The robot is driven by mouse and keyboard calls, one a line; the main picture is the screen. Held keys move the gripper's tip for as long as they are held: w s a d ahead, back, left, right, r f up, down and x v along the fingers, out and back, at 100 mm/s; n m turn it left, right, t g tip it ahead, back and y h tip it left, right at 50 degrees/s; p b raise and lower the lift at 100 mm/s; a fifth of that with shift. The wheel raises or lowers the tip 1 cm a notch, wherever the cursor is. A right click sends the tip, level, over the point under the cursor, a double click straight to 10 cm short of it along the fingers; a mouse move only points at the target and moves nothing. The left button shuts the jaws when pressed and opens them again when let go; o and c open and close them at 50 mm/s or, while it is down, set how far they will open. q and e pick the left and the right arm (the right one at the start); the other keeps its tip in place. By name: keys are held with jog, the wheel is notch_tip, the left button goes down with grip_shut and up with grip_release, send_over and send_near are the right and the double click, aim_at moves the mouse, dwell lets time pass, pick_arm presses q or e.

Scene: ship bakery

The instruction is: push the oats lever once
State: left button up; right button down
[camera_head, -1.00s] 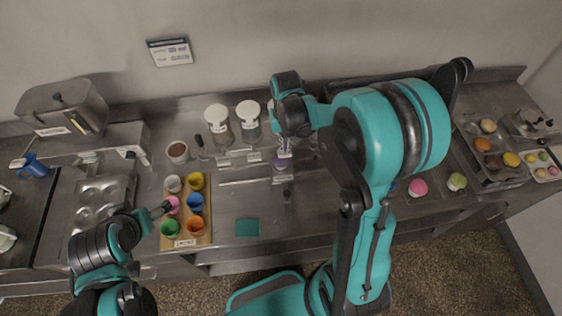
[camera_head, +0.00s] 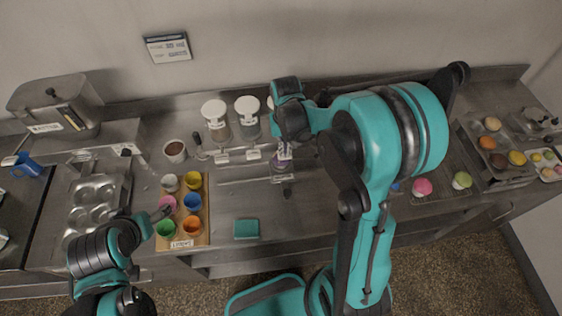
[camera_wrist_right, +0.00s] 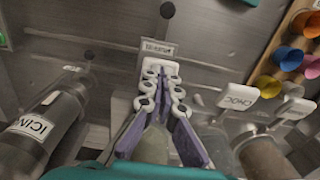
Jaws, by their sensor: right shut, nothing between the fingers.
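My right gripper (camera_head: 284,152) is shut and empty, reaching down over the dispenser row. In the right wrist view its purple and white fingers (camera_wrist_right: 162,88) come together at a white lever pad (camera_wrist_right: 152,66). Contact cannot be told. This pad's wording is hidden, so I cannot confirm it is the oats lever. To its right in that view is a lever labelled CHOC (camera_wrist_right: 238,97), with another white lever (camera_wrist_right: 298,104) beyond. A clear jar (camera_wrist_right: 152,146) stands behind the fingers. My left gripper (camera_head: 160,213) is beside the cup rack; its jaws are too small to judge.
White-lidded jars (camera_head: 214,110) (camera_head: 247,106) stand left of my right gripper. A wooden rack (camera_head: 204,236) holds several coloured cups. An icing bottle (camera_wrist_right: 42,125) lies left of the fingers in the wrist view. A teal pad (camera_head: 246,229) is at the counter's front.

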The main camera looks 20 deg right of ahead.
jog(key=shift+r, duration=0.15)
jog(key=shift+r+p, duration=1.4)
jog(key=shift+r, duration=0.5)
notch_tip(320, 180, up, 6)
jog(key=p, duration=0.4)
jog(key=shift+s, duration=0.1)
